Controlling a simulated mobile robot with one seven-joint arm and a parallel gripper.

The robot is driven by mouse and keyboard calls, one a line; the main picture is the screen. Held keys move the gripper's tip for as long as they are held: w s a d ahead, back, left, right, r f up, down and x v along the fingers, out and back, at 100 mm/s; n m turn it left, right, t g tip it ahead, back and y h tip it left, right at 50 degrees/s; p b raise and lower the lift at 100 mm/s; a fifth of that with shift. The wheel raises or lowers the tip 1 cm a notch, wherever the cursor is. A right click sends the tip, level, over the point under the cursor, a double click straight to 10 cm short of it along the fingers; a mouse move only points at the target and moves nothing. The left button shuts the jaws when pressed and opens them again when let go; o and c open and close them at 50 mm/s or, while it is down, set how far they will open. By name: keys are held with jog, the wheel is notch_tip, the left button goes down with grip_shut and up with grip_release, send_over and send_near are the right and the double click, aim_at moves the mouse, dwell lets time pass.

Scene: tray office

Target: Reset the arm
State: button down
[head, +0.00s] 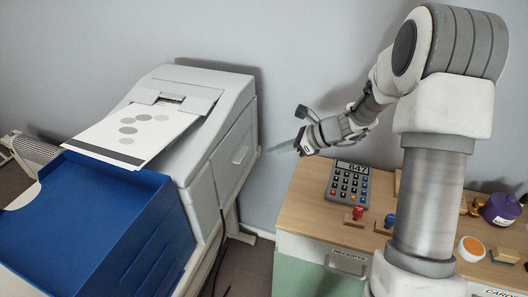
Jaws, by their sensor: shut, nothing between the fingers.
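My gripper (276,149) is in the head view, at the end of my arm, which reaches from the right toward the middle. It points left, in the air between the printer and the wooden cabinet top. Its fingers are small and thin in this view; they look shut, with nothing held. My arm hides part of the cabinet top.
A grey printer (222,92) with a printed sheet (128,128) and a blue tray unit (95,215) stand at left. The wooden cabinet (300,213) at right holds a calculator (350,184), a red stamp (355,214), a blue stamp (388,221) and a purple bottle (501,209).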

jog(key=s+d+r+n+h+p, duration=0.2)
jog(key=s+r+n+h+p, duration=0.1)
jog(key=s+r+n, duration=0.4)
jog(key=s+d+r+n+t+h+p, duration=0.1)
jog(key=s+d+r+n+h+p, duration=0.2)
jog(key=s+r+n, duration=0.5)
jog(key=s+d+r+n+h+p, duration=0.2)
jog(key=s+r+n+h+p, duration=0.2)
jog(key=s+r, duration=0.9)
jog(key=s+n+p, duration=0.1)
jog(key=n, duration=0.2)
jog(key=shift+d+n+t, duration=0.3)
jog(key=shift+d, duration=0.05)
